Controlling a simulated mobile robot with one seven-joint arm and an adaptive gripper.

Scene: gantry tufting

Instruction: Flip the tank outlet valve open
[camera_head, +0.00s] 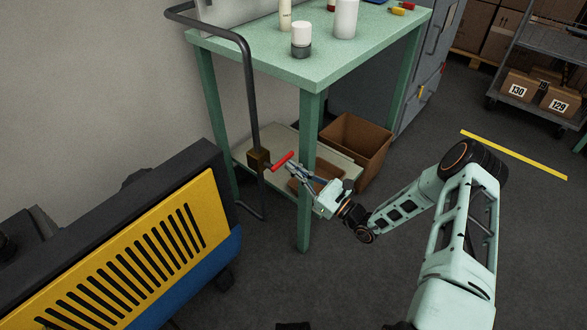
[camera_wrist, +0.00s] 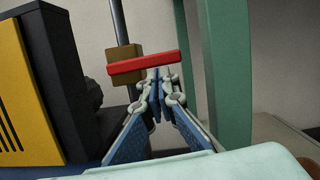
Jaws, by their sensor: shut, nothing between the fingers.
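The outlet valve is a brass-brown block (camera_head: 259,159) on a dark vertical pipe (camera_head: 250,110). Its red lever handle (camera_head: 282,161) points right and slightly up from the block in the head view. In the wrist view the red handle (camera_wrist: 144,63) lies nearly level across the front of the brown block (camera_wrist: 124,54). My gripper (camera_head: 292,168) is shut and empty, with its fingertips close to the handle. In the wrist view my gripper's fingertips (camera_wrist: 159,80) are just below the right half of the handle. I cannot tell whether they touch it.
A green table (camera_head: 330,65) stands behind, with bottles and jars on top; its front leg (camera_head: 308,190) is close beside my gripper. A brown bin (camera_head: 372,140) sits under it. A yellow and blue machine (camera_head: 140,262) stands at lower left. Floor (camera_head: 270,280) is open between machine and arm.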

